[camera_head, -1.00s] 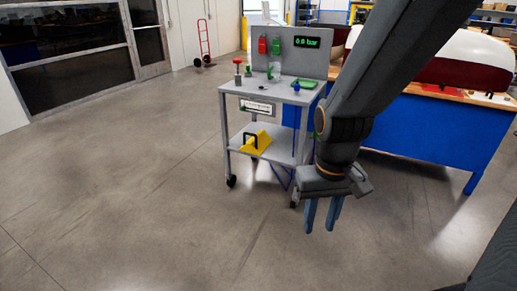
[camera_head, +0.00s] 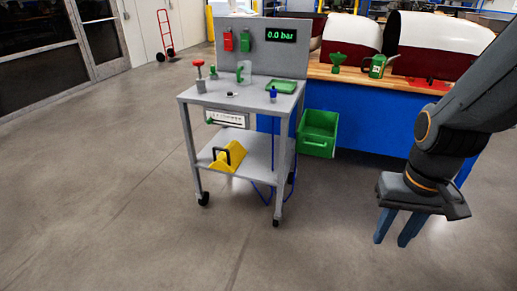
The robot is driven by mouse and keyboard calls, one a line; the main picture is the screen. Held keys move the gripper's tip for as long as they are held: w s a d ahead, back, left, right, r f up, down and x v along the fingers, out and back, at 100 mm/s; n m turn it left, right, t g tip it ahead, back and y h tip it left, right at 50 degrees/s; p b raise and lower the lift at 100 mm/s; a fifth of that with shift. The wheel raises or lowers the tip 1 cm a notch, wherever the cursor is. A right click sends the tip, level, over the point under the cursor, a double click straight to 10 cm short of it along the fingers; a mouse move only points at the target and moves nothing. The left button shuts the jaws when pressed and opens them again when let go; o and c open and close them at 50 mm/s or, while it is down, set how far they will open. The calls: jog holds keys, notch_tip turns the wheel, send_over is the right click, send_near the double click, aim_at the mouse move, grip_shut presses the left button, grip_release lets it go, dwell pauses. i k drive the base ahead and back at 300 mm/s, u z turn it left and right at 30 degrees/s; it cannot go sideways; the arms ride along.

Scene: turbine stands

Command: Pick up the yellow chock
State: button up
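The yellow chock (camera_head: 236,154) lies on the lower shelf of the grey cart (camera_head: 196,100), left of the picture's middle. It is a wedge with a black handle (camera_head: 221,154) on its left side. My gripper (camera_head: 392,240) hangs at the right of the view, fingers pointing down, well to the right of the cart and apart from it. Its two blue-grey fingers stand apart with a narrow gap and nothing between them.
The cart's top holds a red-topped item (camera_head: 199,73), a green tray (camera_head: 281,86) and small parts. Its back panel has a display (camera_head: 281,35). Floor in front of the cart is clear.

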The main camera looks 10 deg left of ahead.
aim_at(230, 157)
jog(key=u, duration=0.05)
jog(key=i, duration=1.15)
jog(key=u, duration=0.5)
